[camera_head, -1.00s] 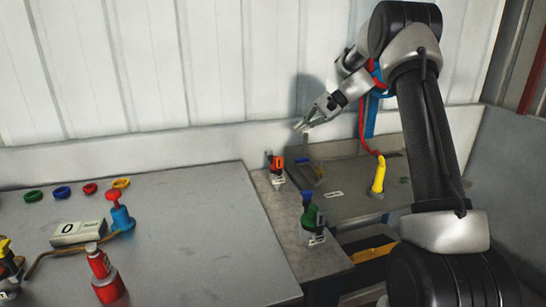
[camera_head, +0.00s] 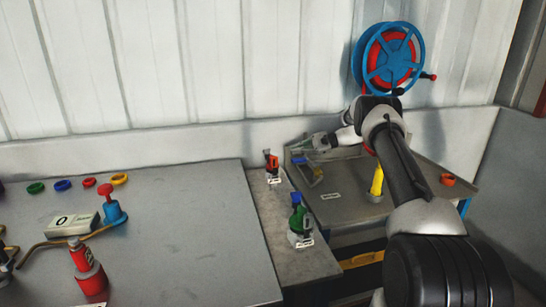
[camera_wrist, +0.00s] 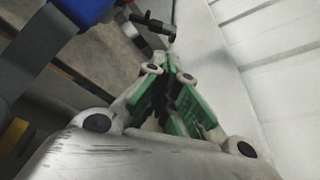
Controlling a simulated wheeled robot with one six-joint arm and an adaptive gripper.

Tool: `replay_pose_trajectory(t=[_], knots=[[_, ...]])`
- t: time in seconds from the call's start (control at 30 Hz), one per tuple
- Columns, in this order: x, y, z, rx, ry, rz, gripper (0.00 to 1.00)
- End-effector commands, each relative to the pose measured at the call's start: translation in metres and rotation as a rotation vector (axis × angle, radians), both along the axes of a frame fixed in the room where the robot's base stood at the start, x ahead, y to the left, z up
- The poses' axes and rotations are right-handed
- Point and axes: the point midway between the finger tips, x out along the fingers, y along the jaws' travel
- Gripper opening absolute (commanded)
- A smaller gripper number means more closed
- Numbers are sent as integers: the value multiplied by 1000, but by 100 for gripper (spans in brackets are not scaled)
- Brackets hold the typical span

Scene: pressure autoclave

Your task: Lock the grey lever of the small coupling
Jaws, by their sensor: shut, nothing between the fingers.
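My gripper (camera_head: 302,147) is shut and empty, low over the back of the right bench, with its green finger pads (camera_wrist: 172,85) close together in the wrist view. A grey bar-like lever (camera_head: 314,176) with a blue part (camera_head: 299,158) is on that bench, just below and beside my gripper. I take it for the small coupling. In the wrist view a blue part (camera_wrist: 88,12) and a wide grey bar (camera_wrist: 32,55) are at upper left, apart from the fingertips. A dark handle-like piece (camera_wrist: 153,22) is beyond the fingertips. I cannot tell whether anything touches.
A blue reel (camera_head: 388,56) hangs on the wall behind.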

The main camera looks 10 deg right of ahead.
Motion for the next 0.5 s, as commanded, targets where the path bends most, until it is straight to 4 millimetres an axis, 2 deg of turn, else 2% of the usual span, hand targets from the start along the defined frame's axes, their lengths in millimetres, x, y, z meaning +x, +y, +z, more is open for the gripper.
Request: replay_pose_trajectory(t=[0.17,0.5], knots=[[2,10,-2,-1,0,1,0],[14,66,-18,-1,1,3,0]])
